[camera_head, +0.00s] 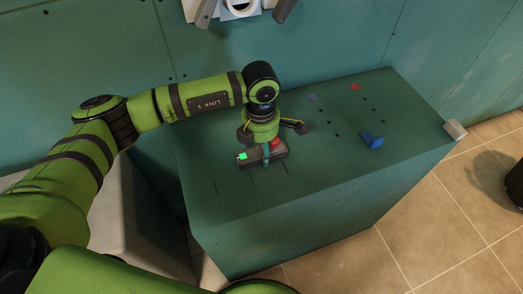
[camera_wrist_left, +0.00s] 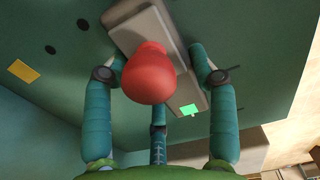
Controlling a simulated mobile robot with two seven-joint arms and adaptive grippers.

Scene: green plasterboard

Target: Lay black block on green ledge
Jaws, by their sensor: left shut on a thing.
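The black block (camera_head: 250,158) looks dark grey, with a bright green square at one end and a red rounded knob (camera_head: 275,143) on it. It is over the near left part of the green ledge (camera_head: 310,160); I cannot tell whether it touches the surface. My left gripper (camera_head: 266,150) points down at the block and is shut on it. In the left wrist view the block (camera_wrist_left: 140,27) lies between the teal fingers of the gripper (camera_wrist_left: 160,75), and the red knob hides part of it. My right gripper is not in view.
A blue piece (camera_head: 372,140) stands on the ledge's right part. A red patch (camera_head: 355,87), a bluish patch (camera_head: 312,97) and several dark holes are farther back. A pale block (camera_head: 454,130) is at the right corner. A green wall stands behind; tiled floor lies to the right.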

